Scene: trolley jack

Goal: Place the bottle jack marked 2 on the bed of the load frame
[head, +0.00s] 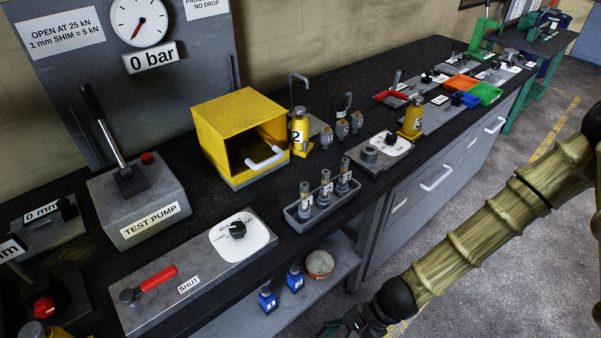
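A yellow bottle jack marked 2 (299,133) stands upright on the dark bench top, just right of an open-fronted yellow box (237,110). The box has a white handle at its front and a dark inside. I cannot tell for sure which thing is the load frame. Another yellow bottle-shaped jack (411,119) stands further right; its mark is too small to read surely. My gripper (342,328) is low at the bottom edge, in front of the bench and well away from the jack marked 2. It is partly cut off, so its fingers are unclear.
A grey rack with several labelled cylinders (322,211) stands in front of the box. The test pump (138,200) and a grey valve panel with a red lever (205,262) are at left. Small blue jacks (267,297) stand on the lower shelf. Open floor lies at right.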

